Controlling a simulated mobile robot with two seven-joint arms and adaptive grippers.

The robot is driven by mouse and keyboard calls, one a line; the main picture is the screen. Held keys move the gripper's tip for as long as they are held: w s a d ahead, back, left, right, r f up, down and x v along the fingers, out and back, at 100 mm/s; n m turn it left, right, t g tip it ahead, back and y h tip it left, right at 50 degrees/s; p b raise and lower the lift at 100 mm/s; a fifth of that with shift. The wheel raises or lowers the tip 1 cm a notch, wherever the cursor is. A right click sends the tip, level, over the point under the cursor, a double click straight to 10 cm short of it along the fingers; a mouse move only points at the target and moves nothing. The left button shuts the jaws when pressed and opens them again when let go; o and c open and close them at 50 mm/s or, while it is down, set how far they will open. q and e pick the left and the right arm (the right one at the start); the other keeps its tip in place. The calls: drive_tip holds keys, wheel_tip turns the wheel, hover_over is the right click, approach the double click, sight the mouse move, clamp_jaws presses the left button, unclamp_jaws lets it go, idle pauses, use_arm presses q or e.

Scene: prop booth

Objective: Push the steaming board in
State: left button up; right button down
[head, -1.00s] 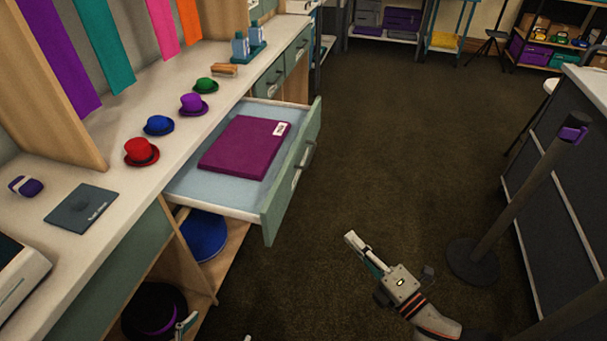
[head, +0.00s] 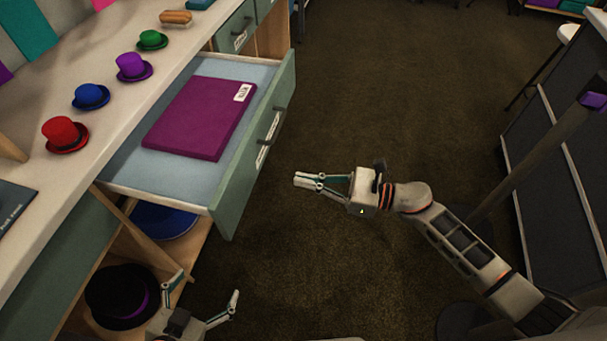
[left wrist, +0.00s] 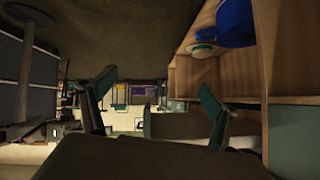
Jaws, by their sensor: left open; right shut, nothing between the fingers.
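A pull-out with a pale blue surface (head: 128,176) and a green front (head: 252,150) stands out from the counter; I take it as the steaming board. The front has a dark handle and a white label. A flat purple box or folder (head: 198,118) with a white tag lies on it. My right gripper (head: 297,183) is shut and empty over the floor, to the right of the green front and apart from it. My left gripper (head: 204,285) is open and empty, low in front of the lower shelf; its spread fingers also show in the left wrist view (left wrist: 158,98).
Red (head: 65,134), blue, purple and green small hats stand along the counter (head: 50,190). A black hat (head: 122,296) and a blue one (head: 163,221) are on the lower shelves. A dark panelled unit (head: 565,150) bounds the right side.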

sight(248, 169)
use_arm(q)
drive_tip(key=shift+s+f, duration=0.15)
drive_tip(key=shift+f, duration=0.1)
use_arm(e)
drive_tip(key=x, duration=1.1)
drive_tip(key=shift+w+a+f, duration=0.1)
use_arm(q)
drive_tip(key=shift+a, duration=0.1)
